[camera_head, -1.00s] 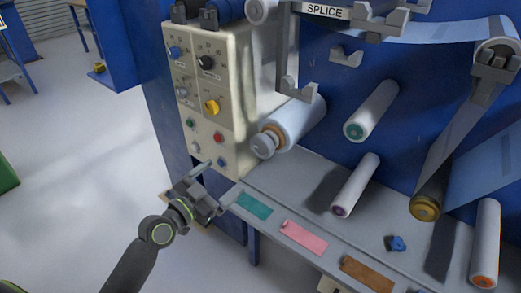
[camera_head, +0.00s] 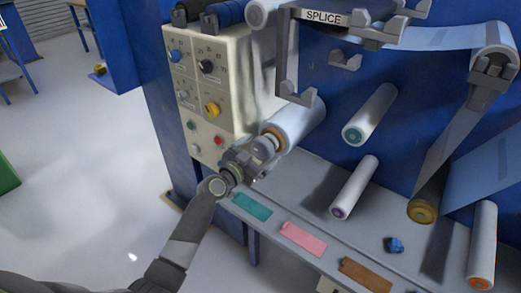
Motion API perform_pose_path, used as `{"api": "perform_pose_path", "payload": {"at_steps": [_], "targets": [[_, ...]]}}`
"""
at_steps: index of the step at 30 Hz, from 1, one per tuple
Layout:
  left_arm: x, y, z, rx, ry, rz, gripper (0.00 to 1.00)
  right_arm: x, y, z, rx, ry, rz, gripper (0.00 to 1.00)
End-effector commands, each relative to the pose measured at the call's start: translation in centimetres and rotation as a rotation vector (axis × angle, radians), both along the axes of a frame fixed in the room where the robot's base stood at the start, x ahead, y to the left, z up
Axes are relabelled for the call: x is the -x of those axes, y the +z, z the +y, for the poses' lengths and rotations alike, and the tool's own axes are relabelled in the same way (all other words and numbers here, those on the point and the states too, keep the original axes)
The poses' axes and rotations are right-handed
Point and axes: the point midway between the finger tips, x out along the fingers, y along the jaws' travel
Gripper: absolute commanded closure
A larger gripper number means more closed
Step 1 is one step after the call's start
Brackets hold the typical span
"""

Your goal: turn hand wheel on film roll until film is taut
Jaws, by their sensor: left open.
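The film roll (camera_head: 296,121) is a pale, thick roller mounted on the blue machine, right of the control panel. Its hand wheel (camera_head: 264,145) is a small grey-white knob at the roll's near end, with an orange-brown ring behind it. My left gripper (camera_head: 255,151) is open, with its fingers at the hand wheel and partly covering it. I cannot tell whether the fingers touch the wheel. My right gripper is out of view. A strip of film (camera_head: 459,115) runs down from an upper right roller to a brown-gold roller (camera_head: 422,210).
A beige control panel (camera_head: 208,92) with knobs and buttons stands close to my left gripper. A grey ledge (camera_head: 300,195) below holds teal, pink and brown pieces and a small blue object (camera_head: 394,245). White rollers (camera_head: 369,115) stick out to the right. A SPLICE bracket (camera_head: 322,17) hangs above.

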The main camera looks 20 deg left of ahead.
Motion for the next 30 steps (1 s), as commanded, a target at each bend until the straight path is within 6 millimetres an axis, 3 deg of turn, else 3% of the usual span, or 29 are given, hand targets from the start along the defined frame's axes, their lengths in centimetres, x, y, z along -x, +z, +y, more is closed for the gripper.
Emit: {"api": "perform_pose_path", "payload": {"at_steps": [12,23,30], "targets": [[-0.70,0.01,-0.27,0.001,0.000,0.000,0.07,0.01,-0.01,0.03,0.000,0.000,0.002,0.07],[-0.68,0.00,-0.25,0.000,0.000,0.000,0.52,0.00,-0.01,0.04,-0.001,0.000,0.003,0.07],[-0.68,-0.05,-0.24,0.020,0.000,0.008,0.52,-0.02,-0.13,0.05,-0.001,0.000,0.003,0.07]]}}
